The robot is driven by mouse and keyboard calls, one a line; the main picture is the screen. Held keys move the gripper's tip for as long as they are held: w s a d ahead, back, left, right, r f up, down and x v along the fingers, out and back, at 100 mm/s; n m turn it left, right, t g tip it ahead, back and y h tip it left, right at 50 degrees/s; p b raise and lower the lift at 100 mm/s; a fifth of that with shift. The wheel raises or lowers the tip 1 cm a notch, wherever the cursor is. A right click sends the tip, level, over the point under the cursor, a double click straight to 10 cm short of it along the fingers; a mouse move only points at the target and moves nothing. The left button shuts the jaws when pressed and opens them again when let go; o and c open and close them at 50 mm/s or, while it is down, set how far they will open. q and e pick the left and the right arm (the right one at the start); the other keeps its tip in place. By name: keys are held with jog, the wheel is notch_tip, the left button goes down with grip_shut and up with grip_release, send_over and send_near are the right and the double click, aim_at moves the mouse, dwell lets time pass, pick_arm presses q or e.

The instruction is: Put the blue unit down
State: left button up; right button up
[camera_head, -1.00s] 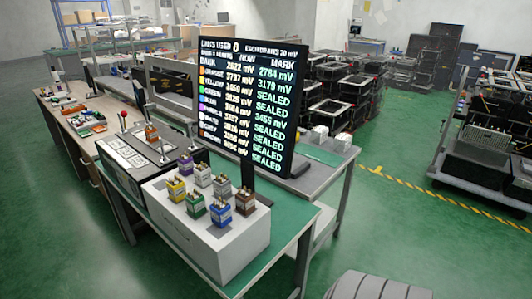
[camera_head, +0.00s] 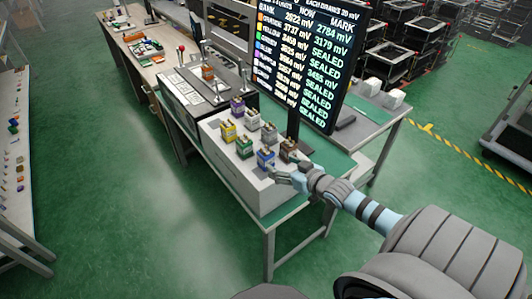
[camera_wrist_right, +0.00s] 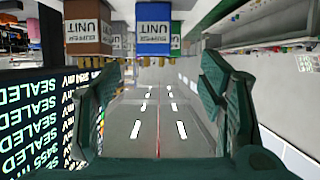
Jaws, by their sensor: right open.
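The blue unit (camera_head: 265,158) stands upright on the white box (camera_head: 238,180), at its front edge between the green unit (camera_head: 244,148) and the brown unit (camera_head: 289,149). My right gripper (camera_head: 284,178) is just to the right of the blue unit, near the box's front right corner. In the right wrist view, the blue unit (camera_wrist_right: 153,27) and brown unit (camera_wrist_right: 88,28) are at the top, beyond the open fingers (camera_wrist_right: 160,70). Nothing is between the fingers. My left gripper is not in view.
Yellow (camera_head: 228,131), purple (camera_head: 237,107) and grey units stand close by on the box. An orange unit (camera_head: 208,73) sits on the dark-sided fixture with a red-knobbed lever (camera_head: 182,50). A tall screen (camera_head: 305,70) stands behind the box. The floor in front is clear.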

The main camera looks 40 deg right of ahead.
aim_at(270, 159)
jog(key=b+x, duration=0.1)
jog(key=x, duration=0.2)
jog(key=f+b+x, duration=0.1)
jog(key=b+x, duration=0.1)
jog(key=x, duration=0.1)
jog(key=shift+d+f, duration=0.1)
jog(key=shift+f, duration=0.1)
jog(key=b+x, duration=0.2)
jog(key=x, duration=0.1)
jog(key=b+x, duration=0.1)
jog(key=shift+w+d, duration=0.4)
jog(key=shift+w, duration=0.25)
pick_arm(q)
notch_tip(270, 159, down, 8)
pick_arm(e)
jog(key=shift+c, duration=0.2)
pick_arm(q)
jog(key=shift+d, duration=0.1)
pick_arm(e)
jog(key=shift+r, duration=0.1)
jog(key=c, duration=1.3)
